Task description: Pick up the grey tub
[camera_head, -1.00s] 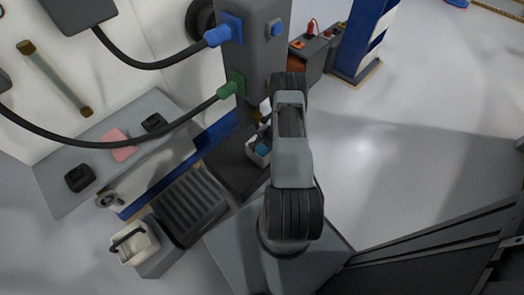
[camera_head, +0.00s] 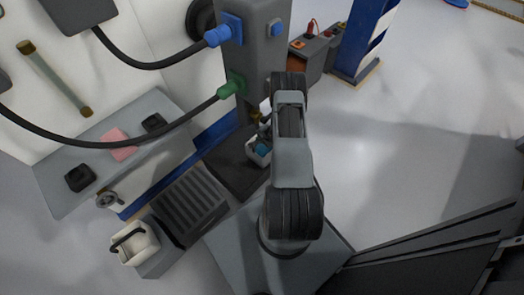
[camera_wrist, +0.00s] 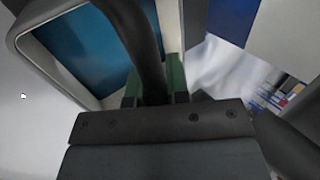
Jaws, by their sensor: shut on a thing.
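The grey tub (camera_head: 250,157), with blue inside, shows just left of my arm in the head view, over the dark stand. In the wrist view its pale rim and wall (camera_wrist: 52,62) and blue inside (camera_wrist: 88,45) fill the upper left. A dark curved handle (camera_wrist: 138,30) runs down from the top between the green fingertips of my gripper (camera_wrist: 154,88). My gripper is shut on this handle. In the head view my arm hides much of the gripper and part of the tub. I cannot tell whether the tub touches the stand.
A second pale tub (camera_head: 141,247) with a dark handle stands at lower left, beside a dark ribbed panel (camera_head: 188,205). A grey table (camera_head: 60,150) holds a pink cloth (camera_head: 122,148) and dark items. A grey post with cables rises behind. Open floor (camera_head: 400,170) lies to the right.

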